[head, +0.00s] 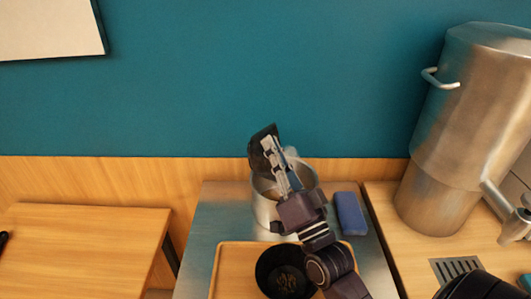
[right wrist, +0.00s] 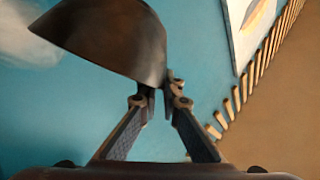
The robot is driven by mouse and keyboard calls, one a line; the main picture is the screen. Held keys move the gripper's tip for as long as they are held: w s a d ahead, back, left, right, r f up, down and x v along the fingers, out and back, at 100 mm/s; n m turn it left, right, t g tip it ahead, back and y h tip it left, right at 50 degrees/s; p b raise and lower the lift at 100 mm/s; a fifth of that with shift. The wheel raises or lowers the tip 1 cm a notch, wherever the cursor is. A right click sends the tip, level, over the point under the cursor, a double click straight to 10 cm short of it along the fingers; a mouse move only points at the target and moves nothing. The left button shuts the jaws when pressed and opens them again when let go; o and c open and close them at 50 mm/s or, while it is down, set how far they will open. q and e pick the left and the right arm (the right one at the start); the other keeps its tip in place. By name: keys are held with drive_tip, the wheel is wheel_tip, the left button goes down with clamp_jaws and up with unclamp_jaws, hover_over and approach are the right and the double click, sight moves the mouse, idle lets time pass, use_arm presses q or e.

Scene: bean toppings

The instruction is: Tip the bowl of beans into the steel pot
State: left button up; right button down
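The steel pot (head: 264,211) stands on the steel-topped surface, behind the wooden tray. My right gripper (head: 269,146) is above the pot, shut on the rim of a dark bowl (head: 256,156). The bowl is strongly tilted over the pot's opening. In the right wrist view the bowl (right wrist: 110,38) shows as a dark brown curved shell, with its rim between the fingertips (right wrist: 158,95). The inside of this bowl and the inside of the pot are hidden, and no beans show in the air. My left gripper is out of view.
A wooden tray (head: 227,262) in front of the pot holds a second dark bowl (head: 268,270) with dark contents. A blue block (head: 350,213) lies right of the pot. A tall steel urn (head: 437,150) with a tap stands at the right. The wooden table (head: 90,245) at the left is mostly clear.

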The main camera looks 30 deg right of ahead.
drive_tip(key=shift+s+d+f+m+t+h+b, duration=0.2)
drive_tip(key=shift+s+d+m+h+b, duration=0.25)
drive_tip(key=shift+d+m+h+b, duration=0.5)
drive_tip(key=shift+s+d+f+m+t+h+b, duration=0.25)
drive_tip(key=shift+s+m+h+b, duration=0.35)
drive_tip(key=shift+m, duration=0.6)
drive_tip(key=shift+s+d+f+m+t+h+b, duration=0.15)
drive_tip(key=shift+s+d+m+h+b, duration=0.15)
drive_tip(key=shift+d+m+h+b, duration=0.55)
drive_tip(key=shift+a, duration=0.1)
drive_tip(key=shift+p, duration=0.35)
